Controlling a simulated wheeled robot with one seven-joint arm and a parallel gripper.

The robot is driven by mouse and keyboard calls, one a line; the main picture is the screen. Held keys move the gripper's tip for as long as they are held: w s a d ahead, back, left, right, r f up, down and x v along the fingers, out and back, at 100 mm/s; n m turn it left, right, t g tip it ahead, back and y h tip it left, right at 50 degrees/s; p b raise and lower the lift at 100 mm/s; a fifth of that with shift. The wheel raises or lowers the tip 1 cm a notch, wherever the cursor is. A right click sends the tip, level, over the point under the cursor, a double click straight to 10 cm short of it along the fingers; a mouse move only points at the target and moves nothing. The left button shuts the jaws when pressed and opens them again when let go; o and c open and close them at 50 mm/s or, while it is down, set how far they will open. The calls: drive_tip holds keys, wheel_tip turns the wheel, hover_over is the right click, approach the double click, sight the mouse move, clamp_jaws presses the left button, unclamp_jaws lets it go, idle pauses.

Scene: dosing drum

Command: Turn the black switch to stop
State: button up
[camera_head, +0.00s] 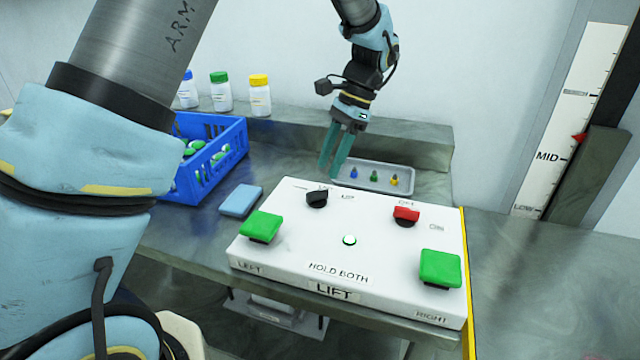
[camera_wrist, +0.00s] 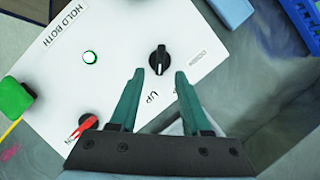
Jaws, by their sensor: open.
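The black switch (camera_head: 317,198) is a rotary knob on top of the white LIFT control box (camera_head: 300,222), near its back edge. In the wrist view, the black switch (camera_wrist: 160,60) shows a white line running roughly up and down the picture, with one end toward the UP label (camera_wrist: 152,97). Another label beside it (camera_wrist: 198,57) is too small to read surely. My gripper (camera_head: 331,172) is open and empty, above and behind the box. In the wrist view, my gripper's fingertips (camera_wrist: 160,74) stand apart, with the switch just beyond their gap. They do not appear to touch it.
A red switch (camera_head: 406,215), green LEFT button (camera_head: 261,227) and green RIGHT button (camera_head: 440,268) share the box. A grey tray (camera_head: 400,187) with small colored pieces lies behind. A blue basket (camera_head: 215,178) and blue block (camera_head: 240,200) are at left.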

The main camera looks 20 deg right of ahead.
sight(318, 191)
drive_tip(key=p+x, duration=0.1)
drive_tip(key=x, duration=0.5)
drive_tip(key=shift+a+f, duration=0.15)
drive_tip(key=shift+f, duration=0.1)
clamp_jaws()
idle(0.3)
